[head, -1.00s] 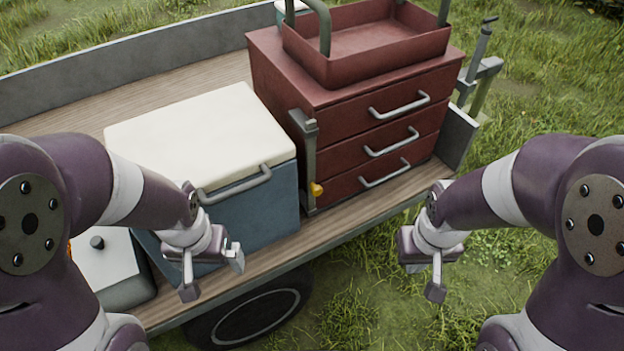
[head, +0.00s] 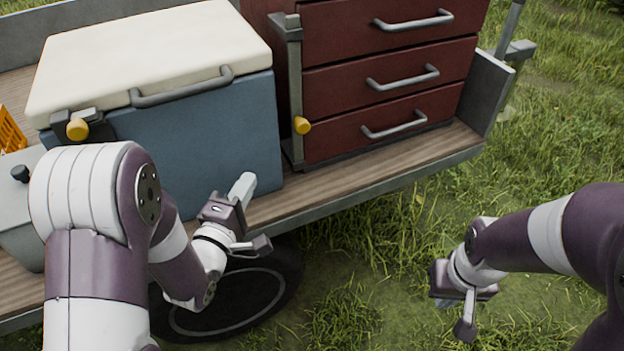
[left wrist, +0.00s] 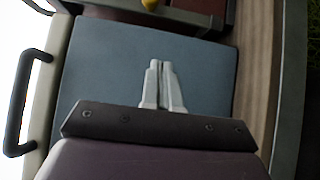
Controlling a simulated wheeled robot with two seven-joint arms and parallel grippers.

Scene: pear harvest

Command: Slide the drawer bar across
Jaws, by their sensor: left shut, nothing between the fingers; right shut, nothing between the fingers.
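The drawer bar (head: 296,90) is an upright grey metal bar at the left front edge of the red drawer cabinet (head: 390,80). A yellow knob (head: 302,125) sticks out of it; a yellow knob (left wrist: 150,4) also shows at the top of the left wrist view. My left gripper (head: 245,185) is shut and empty, in front of the blue cooler, below and left of the bar's knob and apart from it. Its two fingers (left wrist: 161,85) lie together in the left wrist view. My right gripper (head: 442,302) is shut and empty over the grass, well away from the cabinet.
The blue cooler (head: 200,135) with a cream lid and dark handle stands left of the cabinet. Another yellow knob (head: 77,130) is at its left. Three drawer handles (head: 402,78) stick out on the cabinet. The cart's wooden bed (head: 400,160) has a bare front strip.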

